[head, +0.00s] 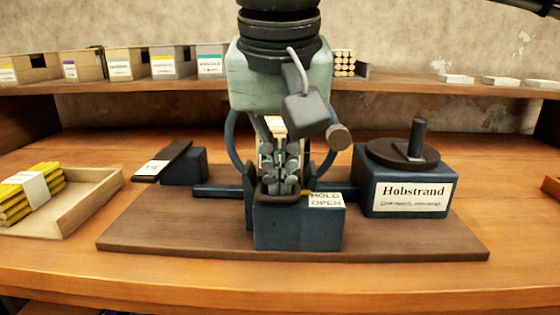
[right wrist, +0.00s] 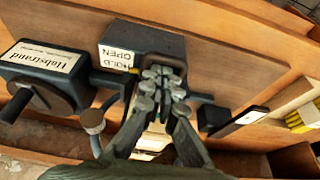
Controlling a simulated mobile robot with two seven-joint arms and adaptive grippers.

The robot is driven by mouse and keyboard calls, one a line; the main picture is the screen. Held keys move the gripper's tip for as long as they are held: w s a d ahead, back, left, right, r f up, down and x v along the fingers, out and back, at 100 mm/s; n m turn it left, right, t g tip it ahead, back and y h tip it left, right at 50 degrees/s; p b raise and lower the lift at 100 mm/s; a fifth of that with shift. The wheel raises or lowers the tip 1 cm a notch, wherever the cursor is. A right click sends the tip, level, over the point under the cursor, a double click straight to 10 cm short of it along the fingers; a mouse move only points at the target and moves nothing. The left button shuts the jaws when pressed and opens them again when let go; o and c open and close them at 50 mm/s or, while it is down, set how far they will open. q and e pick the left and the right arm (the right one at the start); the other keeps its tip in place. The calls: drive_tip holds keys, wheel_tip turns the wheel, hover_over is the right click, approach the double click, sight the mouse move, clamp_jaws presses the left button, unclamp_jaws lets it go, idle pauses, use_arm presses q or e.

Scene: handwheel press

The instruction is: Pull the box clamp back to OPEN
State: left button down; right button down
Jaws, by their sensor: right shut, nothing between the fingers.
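The box clamp's blue block (head: 298,228) stands at the front of the press on a brown board. Its white label (head: 326,199) reads HOLD and OPEN. A small yellow mark (head: 306,192) sits beside HOLD; it also shows in the right wrist view (right wrist: 133,71). A dark loop-like part (head: 268,199) is at the block's top, under my fingers. My right gripper (head: 280,185) points down there, shut and empty; its tips (right wrist: 160,75) are at this part in the right wrist view. I cannot tell whether they touch it. My left gripper is not in view.
The handwheel's blue rim (head: 233,150) and knob (head: 338,137) are close around my right gripper. A Hobstrand box (head: 405,199) with a dark disc and peg stands right. A dark labelled lever (head: 176,153) is left. A tray (head: 95,205) holds yellow sticks (head: 28,197).

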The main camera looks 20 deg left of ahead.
sight(278, 197)
drive_tip(key=shift+s, duration=0.1)
